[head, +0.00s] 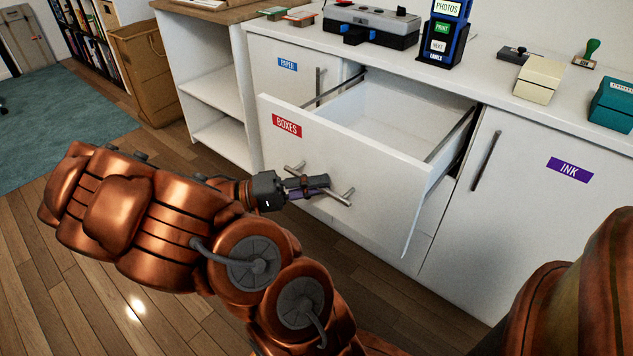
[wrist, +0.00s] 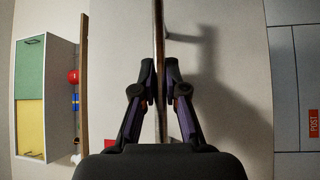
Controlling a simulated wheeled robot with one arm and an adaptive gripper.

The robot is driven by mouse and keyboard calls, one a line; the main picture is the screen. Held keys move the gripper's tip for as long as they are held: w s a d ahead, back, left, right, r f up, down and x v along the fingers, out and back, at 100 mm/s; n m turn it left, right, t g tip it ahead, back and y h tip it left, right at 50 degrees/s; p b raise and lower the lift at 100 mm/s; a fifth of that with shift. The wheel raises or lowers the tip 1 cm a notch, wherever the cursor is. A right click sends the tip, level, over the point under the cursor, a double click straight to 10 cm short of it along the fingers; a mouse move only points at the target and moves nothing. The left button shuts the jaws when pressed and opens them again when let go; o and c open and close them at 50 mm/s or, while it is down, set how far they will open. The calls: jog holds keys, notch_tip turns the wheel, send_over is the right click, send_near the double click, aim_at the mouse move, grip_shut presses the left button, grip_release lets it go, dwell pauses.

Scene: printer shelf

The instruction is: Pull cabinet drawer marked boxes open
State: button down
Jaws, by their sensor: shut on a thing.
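The white drawer with the red BOXES label (head: 287,126) is pulled out from the cabinet, and its empty interior (head: 385,118) shows in the head view. Its bar handle (head: 343,196) runs across the front panel. My gripper (head: 318,184) is at the drawer front, its fingers closed around the handle. In the wrist view the handle (wrist: 158,30) passes between the two fingers of my gripper (wrist: 160,90), with the pale drawer front (wrist: 230,60) behind it. The head view shows the handle sticking out on both sides of the fingers.
A PAPER door (head: 287,65) is left of the drawer and an INK door (head: 530,190) right of it. The countertop holds a grey-black device (head: 370,25), a sign stand (head: 445,35) and several boxes. Wooden floor (head: 110,240) lies in front; a cardboard box (head: 147,72) stands at left.

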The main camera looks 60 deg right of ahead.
jog(key=c, duration=1.2)
grip_release()
jog(key=shift+w, duration=0.1)
jog(key=v, duration=1.2)
jog(key=s+a+r+n+t+y+p, duration=0.25)
jog(key=s+r+p, duration=0.25)
jog(key=r+p, duration=0.45)
jog(key=s+a+r+n+t+y+p, duration=0.2)
jog(key=s+a+r+t+y+p, duration=0.15)
jog(key=r+p, duration=0.6)
jog(key=s+a+r+n+t+y+p, duration=0.2)
jog(key=a+r+n+t+p, duration=0.2)
jog(key=a+r+p, duration=0.3)
jog(key=s+a+r+n+t+y+p, duration=0.2)
jog(key=a+r+n+t+y+p, duration=0.1)
jog(key=a+r+p, duration=0.5)
jog(key=r+n+t+p, duration=0.1)
jog(key=p, duration=0.2)
jog(key=shift+s, duration=0.25)
